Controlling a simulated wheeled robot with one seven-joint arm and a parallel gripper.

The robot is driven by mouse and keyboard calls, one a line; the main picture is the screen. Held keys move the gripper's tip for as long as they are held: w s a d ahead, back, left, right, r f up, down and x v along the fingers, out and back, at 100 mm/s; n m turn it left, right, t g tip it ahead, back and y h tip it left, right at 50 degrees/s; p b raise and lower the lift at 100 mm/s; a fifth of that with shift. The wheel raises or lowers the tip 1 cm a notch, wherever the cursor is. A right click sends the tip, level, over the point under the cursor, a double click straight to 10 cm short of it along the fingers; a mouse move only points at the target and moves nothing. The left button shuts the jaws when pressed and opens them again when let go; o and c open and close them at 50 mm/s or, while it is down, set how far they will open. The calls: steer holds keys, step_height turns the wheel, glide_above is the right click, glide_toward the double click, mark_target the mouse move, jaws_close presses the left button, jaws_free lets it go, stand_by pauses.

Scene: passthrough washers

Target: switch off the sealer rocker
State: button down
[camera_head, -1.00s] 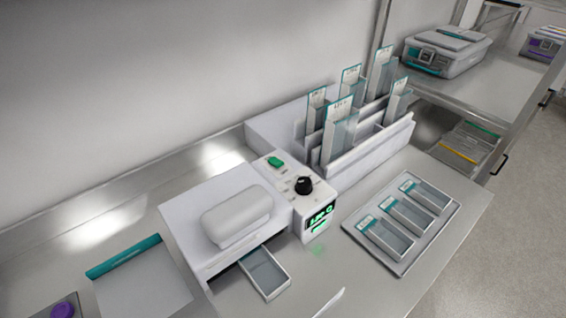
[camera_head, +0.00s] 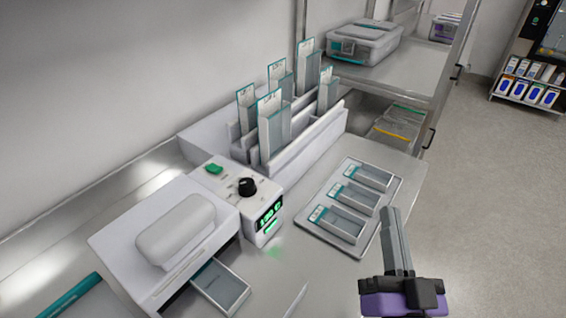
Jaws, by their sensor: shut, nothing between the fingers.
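The sealer (camera_head: 160,215) is a white machine with a rounded lid on the metal counter, at the lower left of the head view. Its control box carries the green rocker (camera_head: 214,169) on top. A black knob (camera_head: 247,187) stands beside the rocker. A lit green display (camera_head: 269,214) is on the box's front face, and a green glow falls on the counter below. I cannot tell the rocker's tilt at this size. My gripper (camera_head: 390,213) is shut and empty, at the lower right, well to the right of the sealer and apart from it.
A tray (camera_head: 322,238) with pouches lies between the sealer and my gripper. A white rack (camera_head: 312,150) with several upright pouches stands behind the control box. An open drawer (camera_head: 222,285) sticks out from the sealer's front. A lidded case (camera_head: 362,42) sits on the shelf at the back.

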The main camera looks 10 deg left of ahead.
steer(key=w+a+r+n+g+y+b, duration=0.1)
steer(key=w+a+r+n+g+y, duration=0.4)
steer(key=a, duration=0.5)
steer(key=w+a+r+n+g+y+b, duration=0.2)
steer(key=w+a+r+n+y, duration=0.4)
steer(key=a, duration=0.4)
steer(key=s+a+f+n+g+h, duration=0.2)
steer(key=a+f+n+g+h, duration=0.1)
steer(key=f+g, duration=0.4)
steer(key=a+n+g, duration=0.1)
steer(key=a+g, duration=0.1)
steer(key=shift+s+a+f, duration=0.25)
steer(key=shift+a+f, duration=0.05)
steer(key=p, duration=0.1)
glide_above(214, 169)
steer(key=s+d, duration=0.1)
steer(key=d, duration=0.2)
step_height(214, 169, down, 4)
steer(key=shift+r, duration=0.1)
step_height(214, 169, down, 4)
steer(key=shift+r+p, duration=0.1)
steer(key=shift+p, duration=0.25)
steer(key=shift+f, duration=0.25)
